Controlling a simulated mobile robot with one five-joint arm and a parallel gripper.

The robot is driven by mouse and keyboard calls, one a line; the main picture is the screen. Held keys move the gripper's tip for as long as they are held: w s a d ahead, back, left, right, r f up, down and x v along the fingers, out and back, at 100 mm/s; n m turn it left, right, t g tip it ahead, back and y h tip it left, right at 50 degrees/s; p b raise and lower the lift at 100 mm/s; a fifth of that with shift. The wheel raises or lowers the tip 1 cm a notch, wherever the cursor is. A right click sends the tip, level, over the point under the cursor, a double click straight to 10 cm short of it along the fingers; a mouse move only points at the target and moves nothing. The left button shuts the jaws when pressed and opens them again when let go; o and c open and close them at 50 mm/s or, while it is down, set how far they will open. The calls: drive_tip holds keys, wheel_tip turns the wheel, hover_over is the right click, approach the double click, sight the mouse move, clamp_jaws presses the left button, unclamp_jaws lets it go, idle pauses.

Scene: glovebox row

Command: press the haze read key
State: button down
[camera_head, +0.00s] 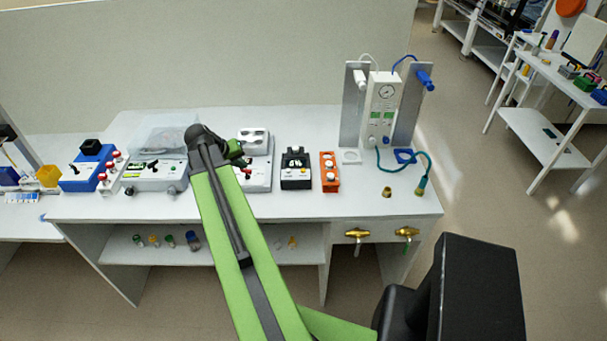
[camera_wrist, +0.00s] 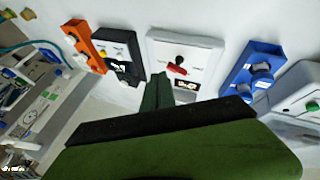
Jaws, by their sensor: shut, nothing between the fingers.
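No key label is legible, so I cannot tell which one is the haze read key. My gripper (camera_wrist: 158,88) is shut and empty. In the wrist view its tips point at the lower left edge of a white instrument (camera_wrist: 205,50) with a red lever and a small display. I cannot tell whether the tips touch it. A black instrument (camera_wrist: 118,55) with a display and small keys lies left of the tips. In the head view my arm hides much of the gripper (camera_head: 238,153); the black instrument (camera_head: 296,170) stands to its right.
An orange box (camera_head: 329,172) with white buttons stands right of the black instrument. A gauge unit (camera_head: 382,105) with upright plates and a teal hose stands at the bench's right end. In the wrist view a blue box (camera_wrist: 252,72) sits to the right.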

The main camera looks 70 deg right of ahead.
sight(302, 171)
drive_tip(key=s+d+r+m+g, duration=0.1)
drive_tip(key=s+d, duration=0.6)
drive_tip(key=s, duration=0.1)
drive_tip(key=s+d+r+m+g+h, duration=0.1)
drive_tip(key=s+d+m, duration=0.1)
drive_tip(key=s+d, duration=0.5)
drive_tip(key=shift+s+r+m+g+h, duration=0.3)
drive_tip(key=shift+s+g, duration=0.1)
drive_tip(key=shift+s, duration=0.55)
drive_tip(key=shift+b, duration=0.3)
wheel_tip(302, 171, down, 9)
drive_tip(key=b, duration=0.8)
drive_tip(key=shift+b, duration=0.4)
drive_tip(key=shift+w+f+b, duration=0.2)
drive_tip(key=shift+f+b, duration=0.2)
